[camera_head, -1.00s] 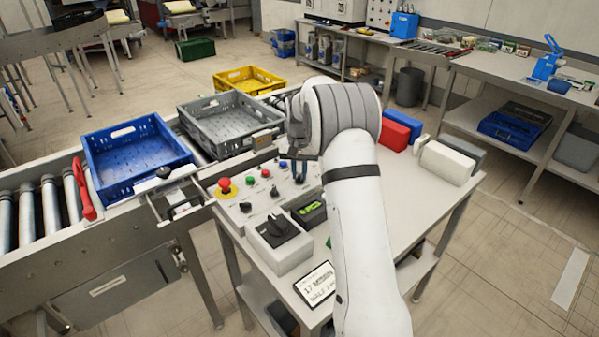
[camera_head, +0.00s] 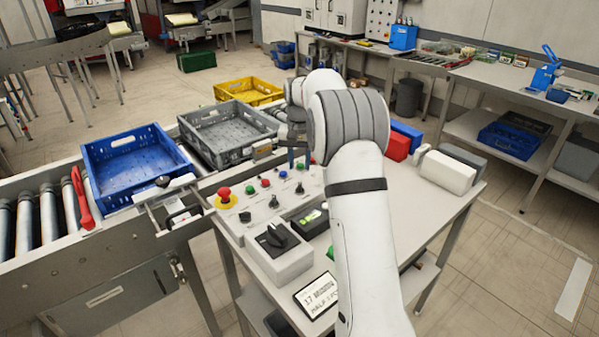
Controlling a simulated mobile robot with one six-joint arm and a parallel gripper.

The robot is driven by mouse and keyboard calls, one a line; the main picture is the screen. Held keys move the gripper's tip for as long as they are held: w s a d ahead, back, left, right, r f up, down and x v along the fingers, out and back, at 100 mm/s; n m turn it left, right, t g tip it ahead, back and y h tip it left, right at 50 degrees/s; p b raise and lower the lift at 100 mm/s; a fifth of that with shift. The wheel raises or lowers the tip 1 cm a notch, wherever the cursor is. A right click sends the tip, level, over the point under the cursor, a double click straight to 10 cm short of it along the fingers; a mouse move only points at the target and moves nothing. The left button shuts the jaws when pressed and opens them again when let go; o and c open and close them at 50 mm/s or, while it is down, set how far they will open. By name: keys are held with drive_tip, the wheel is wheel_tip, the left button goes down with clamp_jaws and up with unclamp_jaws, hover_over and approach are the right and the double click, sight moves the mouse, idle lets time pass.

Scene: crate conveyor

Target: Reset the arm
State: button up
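My white arm rises from the bottom of the view over the small table and bends at a grey ribbed joint. My gripper (camera_head: 299,158) is partly hidden behind the arm. Its dark blue fingertips point down above the far end of the control panel (camera_head: 232,232). A small gap seems to show between the fingertips, but I cannot tell how far they are apart. I see nothing held in them.
A blue crate (camera_head: 110,150), a grey crate (camera_head: 190,122) and a yellow crate (camera_head: 219,95) stand on the roller conveyor at left. Red (camera_head: 398,146), blue and white blocks (camera_head: 446,172) lie on the table's right.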

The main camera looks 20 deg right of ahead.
drive_tip(key=shift+r, duration=0.2)
drive_tip(key=s+a+r+n+t, duration=0.15)
drive_tip(key=s+r, duration=0.25)
drive_tip(key=s, duration=0.5)
drive_tip(key=s+a+r+n, duration=0.1)
drive_tip(key=s+a+r, duration=0.3)
drive_tip(key=s, duration=0.6)
drive_tip(key=s+f+n, duration=0.1)
drive_tip(key=s+f, duration=0.1)
drive_tip(key=s, duration=0.7)
drive_tip(key=s+a+f+n+t, duration=0.1)
drive_tip(key=s+f, duration=0.1)
drive_tip(key=s, duration=0.8)
drive_tip(key=shift+s+a, duration=0.25)
drive_tip(key=shift+a, duration=0.05)
